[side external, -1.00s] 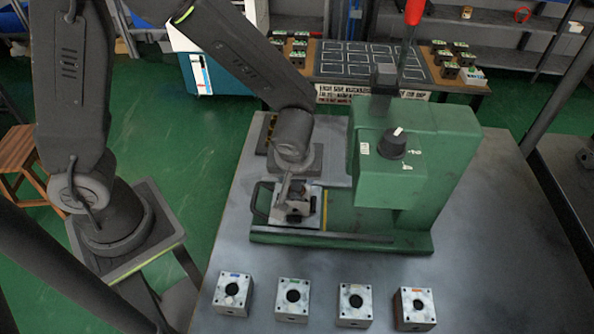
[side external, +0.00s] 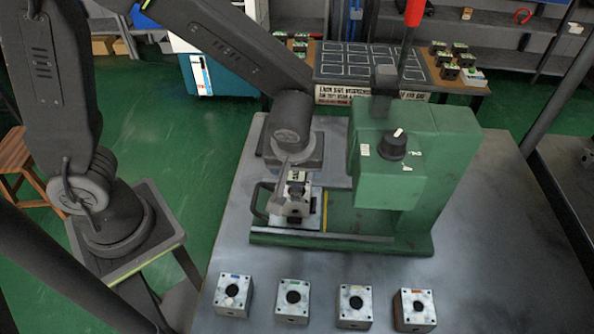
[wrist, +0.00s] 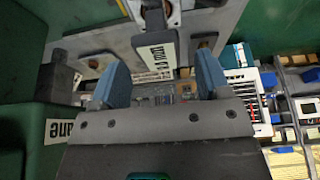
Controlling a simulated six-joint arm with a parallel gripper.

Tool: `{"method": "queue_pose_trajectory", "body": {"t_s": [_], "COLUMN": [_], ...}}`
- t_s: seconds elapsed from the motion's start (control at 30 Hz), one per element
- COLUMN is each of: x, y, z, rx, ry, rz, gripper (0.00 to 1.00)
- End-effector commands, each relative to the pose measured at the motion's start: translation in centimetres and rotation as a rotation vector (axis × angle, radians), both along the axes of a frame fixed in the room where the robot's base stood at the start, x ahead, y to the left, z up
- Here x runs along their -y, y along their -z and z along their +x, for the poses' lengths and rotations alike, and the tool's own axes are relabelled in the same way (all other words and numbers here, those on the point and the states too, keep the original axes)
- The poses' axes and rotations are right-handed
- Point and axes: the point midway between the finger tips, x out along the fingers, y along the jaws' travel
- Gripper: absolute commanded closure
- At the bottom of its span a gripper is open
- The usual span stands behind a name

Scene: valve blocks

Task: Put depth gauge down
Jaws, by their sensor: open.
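My gripper (side external: 284,166) is over the left end of the green press's base. In the wrist view its two blue fingertips (wrist: 160,82) are spread wide apart with nothing clamped between them. A small dark piece with a pale printed label (wrist: 157,58), which looks like the depth gauge, stands just beyond the fingertips. It also shows in the side view as a labelled piece (side external: 297,177) directly below the gripper. It appears to stand on or against the metal block (side external: 291,207) in the fixture; the exact contact is hidden.
The green press (side external: 415,150) with its dial stands close on the right. A black loop handle (side external: 259,201) is at the fixture's left. Several valve blocks, one of them blue-marked (side external: 233,295), line the table's front. The table (side external: 500,240) is clear to the right.

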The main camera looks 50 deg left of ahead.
Motion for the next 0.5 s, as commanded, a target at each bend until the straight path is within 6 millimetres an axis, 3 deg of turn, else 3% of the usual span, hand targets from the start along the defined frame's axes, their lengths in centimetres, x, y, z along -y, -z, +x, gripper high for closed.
{"method": "queue_pose_trajectory", "body": {"t_s": [0.2,0.5], "x": [1.3,1.6], "y": [-4.2,-7.0], "z": [-1.2,-2.1], "rx": [0.004,-0.003], "ry": [0.002,0.010], "rz": [-0.004,-0.004], "gripper": [0.30,0.30]}}
